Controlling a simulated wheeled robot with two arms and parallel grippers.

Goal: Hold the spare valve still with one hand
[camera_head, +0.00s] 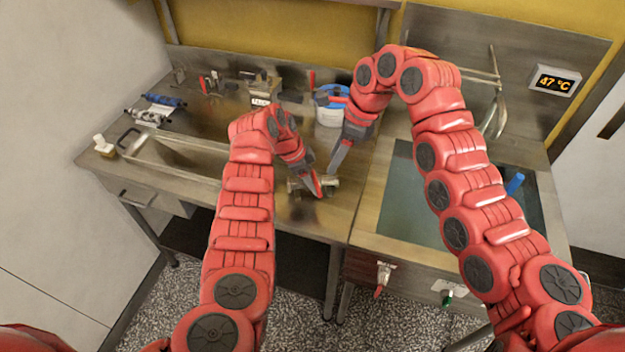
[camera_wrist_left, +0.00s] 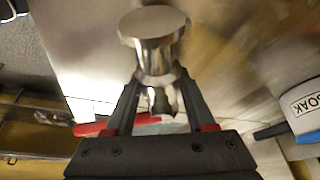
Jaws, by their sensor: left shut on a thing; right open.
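The spare valve (camera_head: 330,183) is a small shiny metal body lying on the steel bench near its front edge. My left gripper (camera_head: 312,180) reaches down onto it and partly hides it. In the left wrist view the valve (camera_wrist_left: 157,48) shows a round, flat metal end, and its narrower part sits between the two fingers of my left gripper (camera_wrist_left: 158,105), which is shut on it. A red bar (camera_wrist_left: 105,127), perhaps its lever, shows behind the fingers. My right gripper (camera_head: 333,166) is open and empty, just above and right of the valve.
A white and blue tub (camera_head: 331,117) marked SOAK (camera_wrist_left: 306,108) stands behind the grippers. A sink (camera_head: 400,210) is at right, with a blue-handled item (camera_head: 515,184). A long shallow tray (camera_head: 172,160) lies at left. Several tools (camera_head: 236,84) stand at the back.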

